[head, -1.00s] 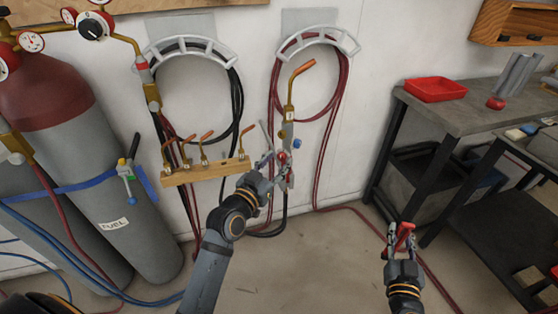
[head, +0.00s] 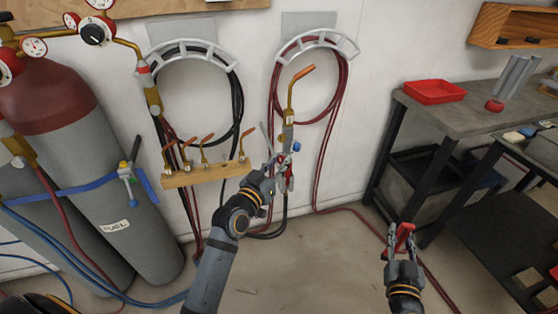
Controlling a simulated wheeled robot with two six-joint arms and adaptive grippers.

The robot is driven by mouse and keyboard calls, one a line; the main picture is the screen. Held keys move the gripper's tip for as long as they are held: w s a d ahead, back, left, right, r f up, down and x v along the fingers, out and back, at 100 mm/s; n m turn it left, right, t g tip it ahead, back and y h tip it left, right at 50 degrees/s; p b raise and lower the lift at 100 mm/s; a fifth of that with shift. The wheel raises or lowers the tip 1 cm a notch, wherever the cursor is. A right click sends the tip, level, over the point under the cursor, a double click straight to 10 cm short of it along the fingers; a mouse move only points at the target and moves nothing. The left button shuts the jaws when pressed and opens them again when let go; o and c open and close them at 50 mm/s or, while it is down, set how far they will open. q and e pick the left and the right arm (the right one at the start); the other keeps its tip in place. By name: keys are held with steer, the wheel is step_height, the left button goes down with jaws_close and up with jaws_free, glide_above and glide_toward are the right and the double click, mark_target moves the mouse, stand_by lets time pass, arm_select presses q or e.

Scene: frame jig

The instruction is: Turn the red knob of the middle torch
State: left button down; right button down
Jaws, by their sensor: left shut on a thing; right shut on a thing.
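A torch with a copper tip and brass neck (head: 291,97) stands nearly upright in front of the coiled dark red hose. A blue knob (head: 296,146) sticks out at its right side, and red shows lower on its body. My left gripper (head: 277,172) is shut at the torch's lower body, at the red part. The fingers partly hide that part, so I cannot tell whether they hold the red knob or the body. My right gripper (head: 402,241) is shut on a red object (head: 405,232), low in front of the dark bench and well apart from the torch.
A wooden rack (head: 208,173) with several copper tips is on the wall, left of my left gripper. Gas cylinders (head: 130,190) stand at the left. A dark bench (head: 470,125) with a red tray (head: 434,91) is at the right. Floor between my arms is mostly clear.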

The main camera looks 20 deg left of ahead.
arm_select(q)
steer(key=shift+r+n+p, duration=0.3)
steer(key=shift+n+p, duration=0.1)
steer(key=shift+n, duration=0.4)
steer(key=shift+f+n, duration=0.3)
steer(key=shift+n, duration=0.4)
steer(key=c, duration=1.1)
jaws_free()
steer(key=shift+c, duration=0.2)
steer(key=s+a, duration=0.2)
steer(key=s, duration=0.9)
steer(key=shift+s+a, duration=0.15)
steer(key=shift+s, duration=0.25)
